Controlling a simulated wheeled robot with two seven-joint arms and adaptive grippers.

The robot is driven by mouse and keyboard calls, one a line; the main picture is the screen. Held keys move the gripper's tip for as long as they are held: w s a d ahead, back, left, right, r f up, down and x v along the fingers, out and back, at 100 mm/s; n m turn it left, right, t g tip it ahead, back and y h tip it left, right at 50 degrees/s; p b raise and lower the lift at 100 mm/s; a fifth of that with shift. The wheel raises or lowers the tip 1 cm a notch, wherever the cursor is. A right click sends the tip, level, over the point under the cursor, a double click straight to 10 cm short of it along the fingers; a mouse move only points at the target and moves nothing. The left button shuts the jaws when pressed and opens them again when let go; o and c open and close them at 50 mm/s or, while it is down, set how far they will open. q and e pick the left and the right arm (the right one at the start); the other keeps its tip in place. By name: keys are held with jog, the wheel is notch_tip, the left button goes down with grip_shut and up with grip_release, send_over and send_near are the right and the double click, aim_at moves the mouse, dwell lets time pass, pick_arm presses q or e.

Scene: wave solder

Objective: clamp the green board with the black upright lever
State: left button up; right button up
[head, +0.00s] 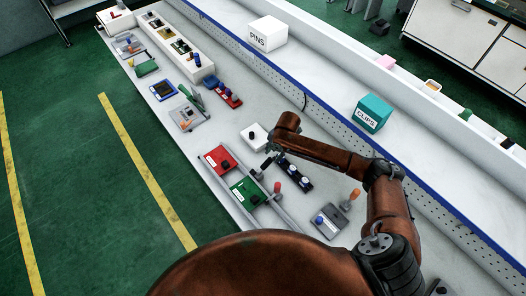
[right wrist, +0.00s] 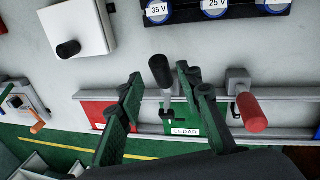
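The green board (head: 247,190) lies in the rail fixture on the bench; in the right wrist view it (right wrist: 185,128) carries a label reading CEDAR and is partly hidden by my fingers. The black lever (right wrist: 160,70) stands by the board's edge with its handle up. My right gripper (right wrist: 168,92) is open, its two fingers on either side of the black lever, with a gap on each side; I cannot tell if its tips touch anything. In the head view the right gripper (head: 272,152) is small and dark above the fixture. My left gripper is not in view.
A red-handled lever (right wrist: 250,110) stands just right of my fingers. A red board (head: 218,159) lies beside the green one. A black strip with voltage-labelled knobs (head: 293,172) and a white box with a black knob (head: 253,135) are close by. A grey block with an orange handle (head: 330,220) is nearer.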

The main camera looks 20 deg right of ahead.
aim_at(270, 159)
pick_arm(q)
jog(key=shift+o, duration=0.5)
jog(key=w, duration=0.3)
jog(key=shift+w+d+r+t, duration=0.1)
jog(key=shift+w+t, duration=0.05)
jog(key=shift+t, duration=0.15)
pick_arm(e)
jog(key=shift+o, duration=0.2)
jog(key=shift+s, duration=0.15)
jog(key=x, duration=0.3)
jog(key=shift+w+a+f, duration=0.15)
jog(key=shift+w+f, duration=0.05)
jog(key=x, duration=0.2)
jog(key=shift+w+f, duration=0.15)
jog(key=shift+f, duration=0.4)
jog(key=shift+w+f, duration=0.1)
jog(key=shift+f, duration=0.35)
jog(key=shift+c, duration=0.9)
jog(key=c, duration=0.8)
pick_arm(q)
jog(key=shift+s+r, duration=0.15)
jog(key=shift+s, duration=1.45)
pick_arm(e)
grip_shut()
